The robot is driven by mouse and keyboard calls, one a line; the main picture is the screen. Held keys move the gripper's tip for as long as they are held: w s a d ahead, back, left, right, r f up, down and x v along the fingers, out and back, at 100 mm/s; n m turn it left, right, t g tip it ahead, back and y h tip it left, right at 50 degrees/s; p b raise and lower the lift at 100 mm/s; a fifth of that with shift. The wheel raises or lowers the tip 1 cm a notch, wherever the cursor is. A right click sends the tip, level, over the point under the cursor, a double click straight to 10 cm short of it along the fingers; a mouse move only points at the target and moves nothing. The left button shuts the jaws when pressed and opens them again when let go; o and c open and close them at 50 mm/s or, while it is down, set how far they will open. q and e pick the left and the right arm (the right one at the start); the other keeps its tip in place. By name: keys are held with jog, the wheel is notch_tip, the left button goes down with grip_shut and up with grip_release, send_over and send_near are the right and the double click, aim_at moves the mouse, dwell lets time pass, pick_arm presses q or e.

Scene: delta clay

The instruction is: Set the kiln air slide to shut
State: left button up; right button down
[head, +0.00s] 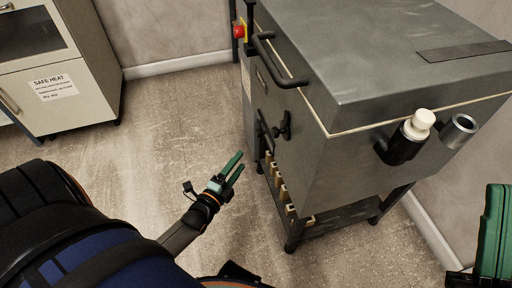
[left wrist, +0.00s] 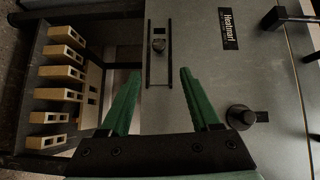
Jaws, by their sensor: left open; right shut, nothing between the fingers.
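The grey kiln (head: 345,55) stands on a dark stand at the right of the head view. No open or shut marking is readable. My left gripper (head: 240,163) is open and empty in front of the kiln's front face. In the left wrist view its green fingertips (left wrist: 160,72) frame the track, apart from the knob. My right gripper (head: 494,230) is shut and empty at the right edge.
A bar handle (head: 277,62) and a dark latch knob (head: 285,126) stick out from the kiln front. Pale blocks (left wrist: 62,75) sit in the stand below. A cabinet (head: 60,85) stands at left; floor between is clear.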

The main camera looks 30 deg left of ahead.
pick_arm(q)
jog(key=w+a+b, duration=0.1)
jog(key=w+b, duration=0.4)
jog(key=w, duration=0.7)
jog(key=shift+w+a+f+m, duration=0.35)
jog(key=shift+w+m, duration=0.05)
pick_arm(e)
jog(key=shift+n+y, duration=0.6)
jog(key=shift+y, duration=0.1)
jog(key=shift+s+a+f, duration=0.1)
jog(key=shift+s+f, duration=0.05)
jog(key=shift+f, duration=0.65)
jog(key=shift+s+a+f, duration=0.15)
jog(key=shift+s+f, duration=0.05)
jog(key=shift+f, duration=0.6)
jog(key=shift+s+a+f, duration=0.1)
jog(key=shift+s+f, duration=0.05)
jog(key=shift+f, duration=0.65)
jog(key=shift+g, duration=0.3)
pick_arm(q)
grip_shut()
